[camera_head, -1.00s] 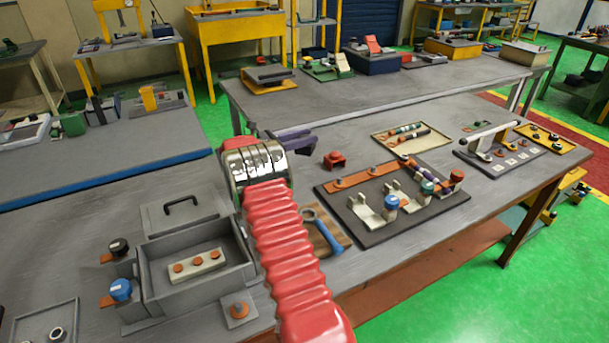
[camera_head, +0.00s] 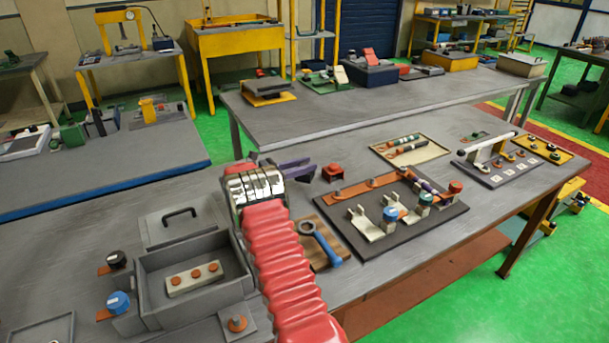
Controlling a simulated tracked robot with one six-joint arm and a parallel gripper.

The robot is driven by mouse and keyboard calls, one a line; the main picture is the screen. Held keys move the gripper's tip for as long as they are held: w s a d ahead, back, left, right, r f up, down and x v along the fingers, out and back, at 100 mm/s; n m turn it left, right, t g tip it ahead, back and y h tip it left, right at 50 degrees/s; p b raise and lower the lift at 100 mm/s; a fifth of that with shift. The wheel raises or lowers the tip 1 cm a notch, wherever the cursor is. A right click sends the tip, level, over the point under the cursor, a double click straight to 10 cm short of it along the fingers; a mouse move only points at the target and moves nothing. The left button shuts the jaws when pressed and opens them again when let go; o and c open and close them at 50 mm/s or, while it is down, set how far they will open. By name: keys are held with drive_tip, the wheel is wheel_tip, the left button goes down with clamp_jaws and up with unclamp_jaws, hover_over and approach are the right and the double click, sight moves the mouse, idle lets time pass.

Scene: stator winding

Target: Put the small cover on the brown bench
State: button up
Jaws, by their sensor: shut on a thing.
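My gripper (camera_head: 298,171) extends beyond the chrome wrist of my red ribbed arm, over the middle of the near bench. Its dark purple jaws are partly hidden behind the wrist. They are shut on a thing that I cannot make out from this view. The near bench (camera_head: 420,268) has a grey top and a brown frame and lower shelf. A flat grey cover (camera_head: 205,231) with a black handle lies at the left, behind an open grey box (camera_head: 238,290). I cannot tell whether it is the small cover.
A wooden board with a blue-handled ring tool (camera_head: 330,250) lies right of my arm. A dark fixture board (camera_head: 375,240) with several clamps is farther right. Bare bench top lies behind the jaws.

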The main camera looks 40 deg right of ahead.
drive_tip(key=shift+f, duration=1.85)
drive_tip(key=shift+f, duration=0.1)
drive_tip(key=o, duration=1)
drive_tip(key=v, duration=0.7)
drive_tip(key=shift+a, duration=0.25)
drive_tip(key=shift+r, duration=0.25)
